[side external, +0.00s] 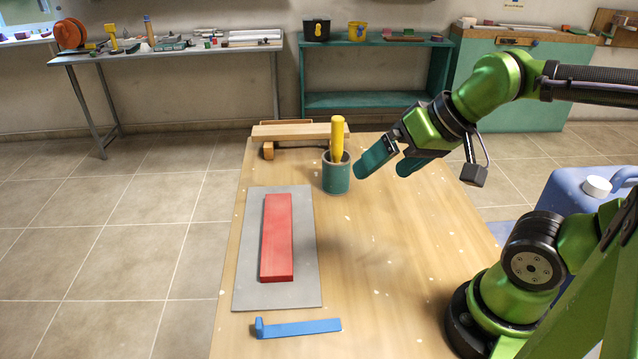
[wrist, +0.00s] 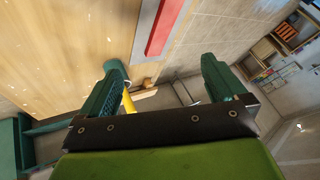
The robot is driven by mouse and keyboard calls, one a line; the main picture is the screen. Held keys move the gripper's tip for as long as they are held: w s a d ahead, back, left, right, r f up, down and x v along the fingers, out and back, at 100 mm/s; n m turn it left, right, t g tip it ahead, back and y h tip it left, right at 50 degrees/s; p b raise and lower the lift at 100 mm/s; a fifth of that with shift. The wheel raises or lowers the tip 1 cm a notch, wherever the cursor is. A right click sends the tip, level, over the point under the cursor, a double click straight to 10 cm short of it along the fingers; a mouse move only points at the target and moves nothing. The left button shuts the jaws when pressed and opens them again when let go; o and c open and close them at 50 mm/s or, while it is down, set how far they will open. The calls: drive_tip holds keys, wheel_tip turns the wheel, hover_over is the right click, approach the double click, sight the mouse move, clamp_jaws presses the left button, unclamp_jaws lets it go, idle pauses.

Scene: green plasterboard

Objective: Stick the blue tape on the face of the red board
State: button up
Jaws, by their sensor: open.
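The red board (side external: 276,238) lies flat on a grey mat (side external: 307,272) on the wooden table. It also shows in the wrist view (wrist: 165,27) at the top. The blue tape (side external: 299,328) is a flat strip with a small raised tab at its left end. It lies on bare table at the near edge, below the mat, and I do not see it in the wrist view. My gripper (side external: 385,164) is open and empty, raised above the table's right side. It is to the right of the green cup and well away from tape and board. Its two fingers (wrist: 162,85) stand wide apart.
A green cup (side external: 336,178) holding a yellow-handled tool (side external: 338,138) stands at the back of the wooden table (side external: 385,265). A wooden plank (side external: 290,131) lies behind it. The table right of the mat is clear. A blue container (side external: 570,195) stands right of the table.

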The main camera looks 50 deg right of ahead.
drive_tip(key=shift+c, duration=0.3)
drive_tip(key=c, duration=1)
drive_tip(key=m+g+h, duration=0.2)
drive_tip(key=m+g, duration=0.2)
drive_tip(key=g, duration=0.3)
hover_over(258, 322)
wheel_tip(258, 322, down, 7)
drive_tip(key=f, duration=1)
drive_tip(key=shift+s+d+f, duration=0.1)
drive_tip(key=shift+d, duration=0.1)
drive_tip(key=shift+a+f, duration=0.2)
drive_tip(key=shift+f, duration=2.6)
